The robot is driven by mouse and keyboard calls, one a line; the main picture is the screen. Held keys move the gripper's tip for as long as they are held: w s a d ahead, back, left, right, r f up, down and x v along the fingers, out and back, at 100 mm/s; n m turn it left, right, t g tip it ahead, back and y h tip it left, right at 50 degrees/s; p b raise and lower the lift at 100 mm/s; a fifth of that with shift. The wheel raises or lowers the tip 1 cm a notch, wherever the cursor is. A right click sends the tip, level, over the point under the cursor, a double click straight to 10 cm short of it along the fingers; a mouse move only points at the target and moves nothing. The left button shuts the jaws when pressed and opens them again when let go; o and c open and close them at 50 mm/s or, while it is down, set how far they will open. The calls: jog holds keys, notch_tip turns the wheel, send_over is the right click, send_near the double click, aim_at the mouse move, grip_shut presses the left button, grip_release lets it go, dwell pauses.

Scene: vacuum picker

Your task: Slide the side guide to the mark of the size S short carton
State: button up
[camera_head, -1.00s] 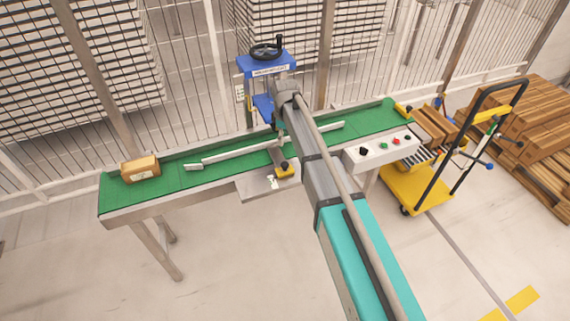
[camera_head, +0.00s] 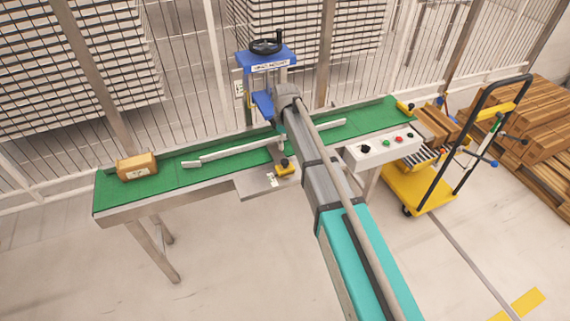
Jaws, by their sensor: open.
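The side guide (camera_head: 236,154) is a long pale rail lying lengthwise over the green conveyor belt (camera_head: 165,182). My arm crosses in front of its right part. A yellow block with a black knob (camera_head: 285,168) sits on a metal side plate (camera_head: 255,186) at the belt's near edge. A small white label (camera_head: 272,180) lies beside it; its marks are too small to read. A brown carton (camera_head: 136,167) stands at the belt's left end. My gripper (camera_head: 280,127) is over the belt near the guide, open, mostly hidden by my wrist; I see no contact.
A blue press head with a handwheel (camera_head: 266,47) stands behind the belt's middle. A control box with buttons (camera_head: 381,150) is at the right front. A yellow cart (camera_head: 418,190) and stacked brown boxes (camera_head: 532,130) stand further right. A wire fence runs behind.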

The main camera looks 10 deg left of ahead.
aim_at(285, 160)
jog(key=shift+f+b, duration=4.6)
jog(key=shift+f, duration=0.35)
grip_shut()
